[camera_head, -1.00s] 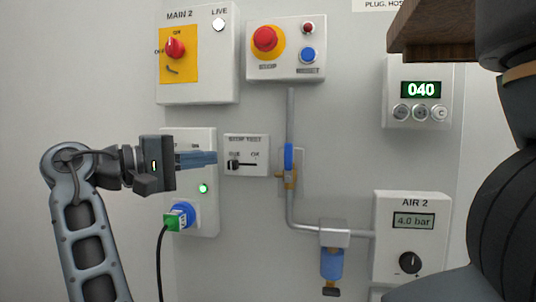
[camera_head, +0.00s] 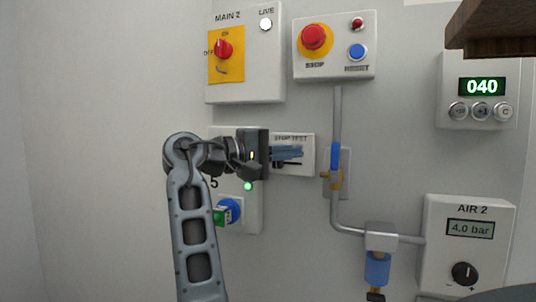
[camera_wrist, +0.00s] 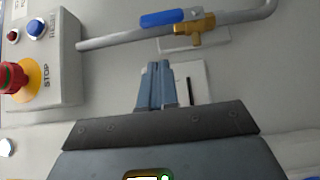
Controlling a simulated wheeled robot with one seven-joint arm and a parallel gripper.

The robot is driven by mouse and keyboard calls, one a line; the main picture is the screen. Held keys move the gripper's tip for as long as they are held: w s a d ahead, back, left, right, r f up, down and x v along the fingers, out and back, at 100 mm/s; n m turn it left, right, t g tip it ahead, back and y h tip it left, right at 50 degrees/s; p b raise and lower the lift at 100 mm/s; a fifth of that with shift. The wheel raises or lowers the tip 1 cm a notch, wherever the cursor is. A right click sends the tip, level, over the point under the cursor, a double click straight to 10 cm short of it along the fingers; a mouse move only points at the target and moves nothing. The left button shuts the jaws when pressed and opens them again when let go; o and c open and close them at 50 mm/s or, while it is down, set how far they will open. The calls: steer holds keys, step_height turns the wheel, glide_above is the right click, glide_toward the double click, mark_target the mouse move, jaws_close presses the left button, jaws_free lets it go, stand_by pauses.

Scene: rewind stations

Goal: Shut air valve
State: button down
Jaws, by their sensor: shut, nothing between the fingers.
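The air valve is a brass body with a blue lever (camera_head: 336,157) on a vertical grey pipe, right of the stop test box. The lever stands upright, in line with the pipe. In the wrist view the blue lever (camera_wrist: 162,19) lies along the pipe beyond the fingertips, with the brass body (camera_wrist: 196,28) beside it. My gripper (camera_head: 300,152) is shut and empty, its blue fingers in front of the stop test box and left of the valve, apart from it. In the wrist view my gripper (camera_wrist: 157,66) covers part of that box.
The stop test box (camera_head: 307,141) is partly hidden behind my fingers. The STOP and RESET box (camera_head: 334,71) sits above. The AIR 2 box (camera_head: 468,213) reads 4.0 bar at lower right. A blue filter (camera_head: 377,268) hangs below the pipe. A plugged socket (camera_head: 229,211) is lower left.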

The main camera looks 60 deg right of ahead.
mark_target(335, 163)
steer(key=shift+s+d, duration=0.25)
steer(key=shift+s, duration=0.6)
steer(key=shift+s+d, duration=0.2)
steer(key=shift+s, duration=0.6)
steer(key=shift+s+d, duration=0.25)
steer(key=shift+s, duration=0.6)
